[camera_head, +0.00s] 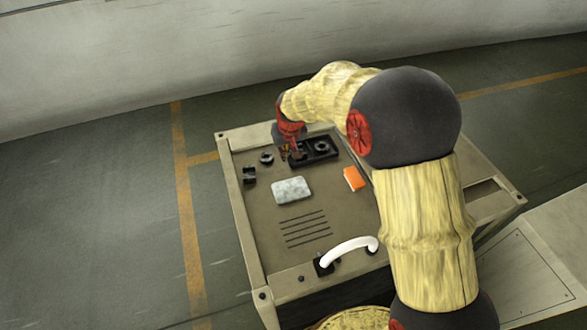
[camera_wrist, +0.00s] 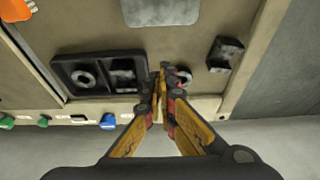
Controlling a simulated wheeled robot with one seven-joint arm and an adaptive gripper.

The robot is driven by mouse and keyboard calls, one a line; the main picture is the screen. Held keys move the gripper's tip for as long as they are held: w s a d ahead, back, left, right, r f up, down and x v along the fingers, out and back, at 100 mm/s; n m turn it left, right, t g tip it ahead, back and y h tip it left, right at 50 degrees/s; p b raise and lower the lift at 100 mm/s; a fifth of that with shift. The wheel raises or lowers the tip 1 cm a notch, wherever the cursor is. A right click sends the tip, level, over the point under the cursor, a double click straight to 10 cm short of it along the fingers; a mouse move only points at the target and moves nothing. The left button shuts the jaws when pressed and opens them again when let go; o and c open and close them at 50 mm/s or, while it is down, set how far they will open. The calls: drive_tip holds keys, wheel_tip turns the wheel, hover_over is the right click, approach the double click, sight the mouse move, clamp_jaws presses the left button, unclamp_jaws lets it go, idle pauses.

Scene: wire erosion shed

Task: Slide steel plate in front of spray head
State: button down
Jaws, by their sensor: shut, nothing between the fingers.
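The steel plate (camera_head: 291,190) is a pale grey, mottled slab lying flat on the brown worktop, left of its middle. Part of it shows at the top of the wrist view (camera_wrist: 162,10). A white curved pipe (camera_head: 347,247) on a black base stands at the near edge; it may be the spray head, but I cannot tell for sure. My gripper (camera_head: 294,152) is at the far side of the worktop, apart from the plate. In the wrist view, my gripper (camera_wrist: 168,78) is shut and empty, beside a black two-pocket tray.
The black tray (camera_head: 304,161) holds a ring. Another ring (camera_head: 266,158) and a black block (camera_head: 249,175) lie to its left. An orange block (camera_head: 354,178) lies right of the plate. Dark slots (camera_head: 305,228) lie between plate and pipe. A raised rim (camera_head: 240,210) borders the worktop.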

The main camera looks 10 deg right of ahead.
sight(299, 210)
drive_tip(key=b+x, duration=0.2)
drive_tip(key=x, duration=0.8)
drive_tip(key=shift+w+a+f, duration=0.1)
drive_tip(key=shift+f, duration=0.15)
drive_tip(key=s, duration=0.3)
drive_tip(key=shift+d+r+b, duration=0.25)
drive_tip(key=shift+d+b, duration=0.1)
drive_tip(key=shift+b, duration=0.05)
drive_tip(key=shift+s+d, duration=0.1)
drive_tip(key=shift+s, duration=0.45)
drive_tip(key=shift+s, duration=0.35)
drive_tip(key=s+d, duration=0.1)
drive_tip(key=s, duration=0.3)
drive_tip(key=s+d+p, duration=0.1)
drive_tip(key=s, duration=0.4)
drive_tip(key=s+d, duration=0.1)
drive_tip(key=s, duration=0.4)
drive_tip(key=shift+s+p, duration=0.25)
drive_tip(key=shift+p, duration=0.05)
